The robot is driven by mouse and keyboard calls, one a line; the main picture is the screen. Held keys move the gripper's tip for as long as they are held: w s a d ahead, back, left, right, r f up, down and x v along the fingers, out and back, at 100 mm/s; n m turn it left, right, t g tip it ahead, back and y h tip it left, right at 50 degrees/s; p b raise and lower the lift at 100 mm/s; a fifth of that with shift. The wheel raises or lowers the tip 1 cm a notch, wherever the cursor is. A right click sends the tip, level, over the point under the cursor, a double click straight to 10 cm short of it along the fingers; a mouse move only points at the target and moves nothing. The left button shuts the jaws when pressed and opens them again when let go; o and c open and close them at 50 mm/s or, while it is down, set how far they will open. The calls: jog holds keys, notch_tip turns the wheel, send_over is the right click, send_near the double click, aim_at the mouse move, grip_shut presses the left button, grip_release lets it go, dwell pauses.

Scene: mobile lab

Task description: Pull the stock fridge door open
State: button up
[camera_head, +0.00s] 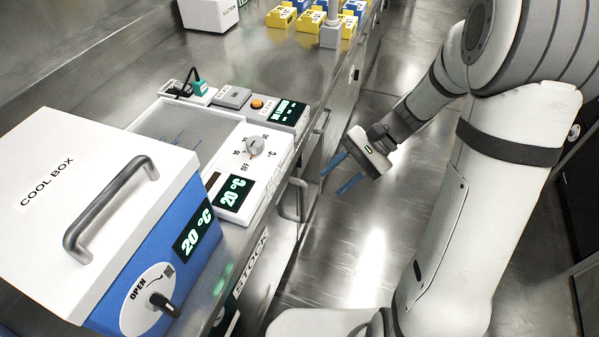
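The stock fridge front (252,262) is under the counter edge, marked STOCK and seen at a steep angle. Most of its door is hidden below the counter, and I cannot tell whether it is ajar. A grey bar handle (300,201) stands out from the cabinet front just beyond the label; I cannot tell for sure that it belongs to the stock fridge door. My gripper (330,183) has two blue fingers spread apart with nothing between them. It is over the aisle, up and to the right of this handle in the picture, apart from it.
On the counter are a white cool box (90,180) with a grey handle, a dial unit (262,150) reading 20 °C, and yellow and blue racks (283,16). Another handle (322,121) is farther along the cabinets. The metal floor (345,240) beside them is clear.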

jog(key=w+a+f+m+t+y+b, duration=0.1)
jog(key=w+f+m+y+b, duration=0.5)
jog(key=f, duration=0.7)
jog(key=m+t+y+b, duration=0.3)
jog(key=m+t+b, duration=0.2)
jog(key=m, duration=0.1)
send_near(305, 191)
jog(key=w+a+f, duration=0.2)
jog(key=a+f, duration=0.1)
jog(key=a, duration=0.2)
jog(key=a+b, duration=0.1)
jog(key=a, duration=0.4)
jog(key=shift+w+r+b, duration=0.3)
jog(key=shift+w+b, duration=0.05)
jog(key=shift+b, duration=0.05)
jog(key=shift+w+r, duration=0.1)
grip_shut()
